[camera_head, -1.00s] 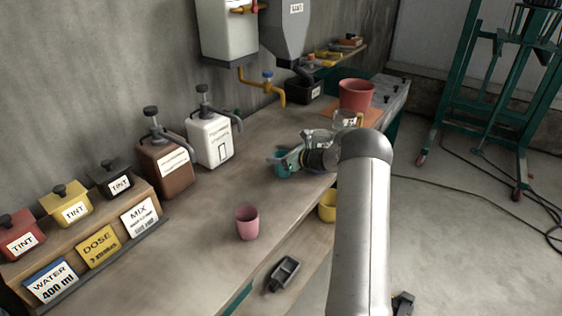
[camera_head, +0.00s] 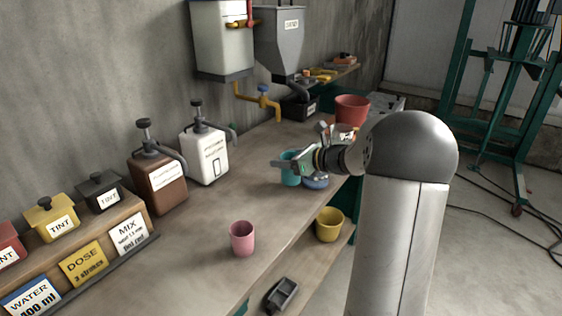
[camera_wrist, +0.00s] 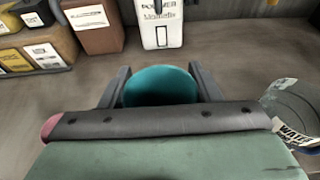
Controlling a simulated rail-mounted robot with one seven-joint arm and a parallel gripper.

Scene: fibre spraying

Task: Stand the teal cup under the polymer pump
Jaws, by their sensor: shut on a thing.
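The teal cup (camera_head: 290,176) is between the fingers of my gripper (camera_head: 289,165), which is shut on it. In the wrist view the cup (camera_wrist: 160,86) sits upright between both fingers (camera_wrist: 160,76), its lower part hidden by the gripper's body. I cannot tell whether its base touches the bench. Two pump bottles stand at the wall side, left of the cup: a white one (camera_head: 206,158) and a brown one (camera_head: 160,184). The white bottle's label seems to begin with "PO". Its spout points towards the bench, and the bench below it looks empty.
A pink cup (camera_head: 242,239) stands on the bench (camera_head: 215,212) nearer the camera. A blue round thing (camera_head: 316,182) lies beside my gripper. A yellow cup (camera_head: 329,225) and a dark scoop (camera_head: 281,295) are on a lower shelf. A red bucket (camera_head: 351,109) stands farther back.

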